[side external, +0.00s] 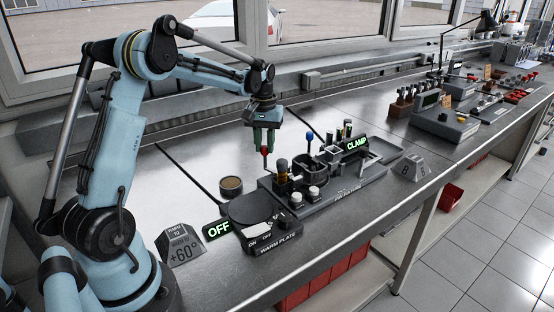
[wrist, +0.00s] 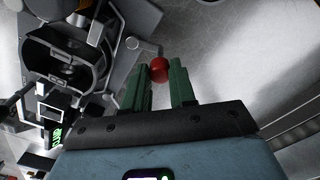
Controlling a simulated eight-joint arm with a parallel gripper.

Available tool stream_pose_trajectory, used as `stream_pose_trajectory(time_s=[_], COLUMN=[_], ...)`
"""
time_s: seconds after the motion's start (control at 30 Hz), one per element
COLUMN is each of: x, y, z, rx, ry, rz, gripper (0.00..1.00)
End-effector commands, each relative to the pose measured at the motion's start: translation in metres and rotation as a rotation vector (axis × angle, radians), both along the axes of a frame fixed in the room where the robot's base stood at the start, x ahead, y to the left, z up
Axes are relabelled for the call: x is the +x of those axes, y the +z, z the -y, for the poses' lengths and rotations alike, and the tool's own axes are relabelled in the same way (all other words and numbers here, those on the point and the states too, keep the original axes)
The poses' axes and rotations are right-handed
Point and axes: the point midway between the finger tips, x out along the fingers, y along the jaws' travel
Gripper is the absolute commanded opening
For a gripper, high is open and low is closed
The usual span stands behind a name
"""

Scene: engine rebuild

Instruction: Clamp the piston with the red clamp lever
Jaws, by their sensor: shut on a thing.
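The red clamp lever shows as a red ball knob (side external: 264,151) on a thin stem at the rear left of the pin fixture (side external: 345,192). My gripper (side external: 265,150) comes down from above with its green fingers shut on this knob. In the wrist view the red knob (wrist: 159,70) sits between the tips of my gripper (wrist: 161,74). A dark round holder (wrist: 70,68) on the fixture lies left of the fingers in that view. I cannot clearly make out the piston in or around it.
A blue-knobbed lever (side external: 309,136) and a lit green CLAMP sign (side external: 356,144) stand right of my gripper. The warm plate (side external: 262,208), with a lit OFF sign (side external: 218,230), is in front. A round tin (side external: 231,186) stands left.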

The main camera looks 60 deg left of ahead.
Motion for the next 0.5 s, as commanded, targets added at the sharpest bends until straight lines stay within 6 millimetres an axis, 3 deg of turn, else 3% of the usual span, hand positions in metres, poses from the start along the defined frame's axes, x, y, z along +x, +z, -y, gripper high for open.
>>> stream_pose_trajectory(time_s=[0.5], x=[0.021], y=[0.001], z=[0.0], rx=[0.001], ry=[-0.492], rz=[0.0], gripper=[0.0])
